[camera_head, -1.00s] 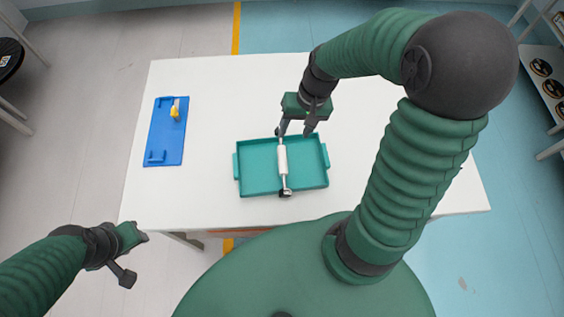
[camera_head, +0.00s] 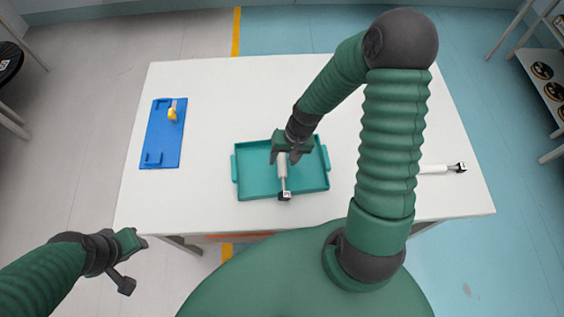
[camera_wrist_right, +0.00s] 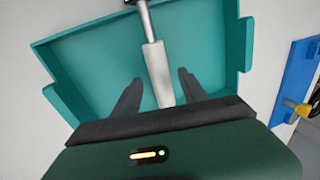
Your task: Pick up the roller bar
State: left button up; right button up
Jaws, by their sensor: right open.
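A roller bar (camera_head: 283,184) with a white sleeve and metal ends lies in the teal tray (camera_head: 255,188) on the table. It also shows in the right wrist view (camera_wrist_right: 157,72), running between the two dark fingers. My right gripper (camera_head: 287,160) is over the far part of this bar and hides its far end in the head view. Its fingers (camera_wrist_right: 160,82) are open, one on each side of the bar, with gaps visible. My left gripper (camera_head: 132,264) is open and empty, off the table at lower left.
A second white bar (camera_head: 436,169) with a dark end lies at the table's right, partly behind my right arm. A blue holder (camera_head: 163,138) with a yellow piece (camera_head: 172,115) sits at the left. The white table (camera_head: 220,85) is clear at the back.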

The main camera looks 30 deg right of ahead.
jog(key=shift+w+a+f, duration=0.1)
jog(key=shift+f, duration=0.1)
jog(key=shift+r, duration=0.1)
grip_shut()
dwell(0.4)
